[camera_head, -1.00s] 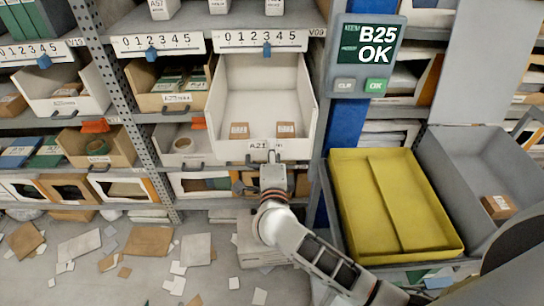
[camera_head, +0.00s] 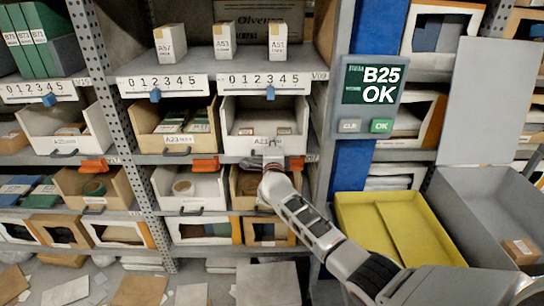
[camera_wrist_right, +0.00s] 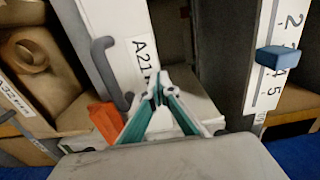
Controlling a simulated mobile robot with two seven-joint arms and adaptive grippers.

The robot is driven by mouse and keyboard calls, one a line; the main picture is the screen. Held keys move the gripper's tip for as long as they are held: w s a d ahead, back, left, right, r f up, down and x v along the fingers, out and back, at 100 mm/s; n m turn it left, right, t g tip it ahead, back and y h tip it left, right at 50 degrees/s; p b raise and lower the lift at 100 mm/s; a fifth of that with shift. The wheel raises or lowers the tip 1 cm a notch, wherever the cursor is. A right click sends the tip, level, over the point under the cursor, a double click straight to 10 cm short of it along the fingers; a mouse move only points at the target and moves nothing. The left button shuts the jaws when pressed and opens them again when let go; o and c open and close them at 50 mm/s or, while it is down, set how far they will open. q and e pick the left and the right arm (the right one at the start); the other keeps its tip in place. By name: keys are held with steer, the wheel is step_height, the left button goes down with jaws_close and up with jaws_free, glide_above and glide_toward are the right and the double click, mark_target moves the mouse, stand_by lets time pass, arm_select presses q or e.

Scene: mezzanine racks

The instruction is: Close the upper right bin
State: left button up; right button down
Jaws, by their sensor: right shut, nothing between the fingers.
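The upper right bin is a white bin (camera_head: 238,137) labelled A21, below the 0–5 scale strip at the right of the rack. It sits in its slot, with its front about level with the neighbouring bins. Two small brown boxes (camera_head: 285,131) lie inside. My right gripper (camera_head: 272,160) is shut and empty at the lower front of this bin. In the right wrist view, the closed fingertips (camera_wrist_right: 160,82) are close to the white front with the A21 label (camera_wrist_right: 142,55) and grey handle (camera_wrist_right: 107,70). I cannot tell whether they touch. My left gripper is out of view.
A tan bin (camera_head: 145,137) stands to the left. Orange clips (camera_head: 205,165) stick out below the shelf. A blue post with a B25 OK display (camera_head: 381,84) is to the right. A yellow tray (camera_head: 350,215) and a grey bin (camera_head: 460,195) stand at the right.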

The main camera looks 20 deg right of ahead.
arm_select(q)
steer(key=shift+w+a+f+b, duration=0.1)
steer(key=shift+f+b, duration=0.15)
steer(key=shift+b, duration=0.15)
arm_select(e)
steer(key=x, duration=0.2)
steer(key=shift+w+d+r, duration=0.1)
steer(key=shift+w+r, duration=0.1)
steer(key=shift+w, duration=0.05)
steer(key=shift+r, duration=0.1)
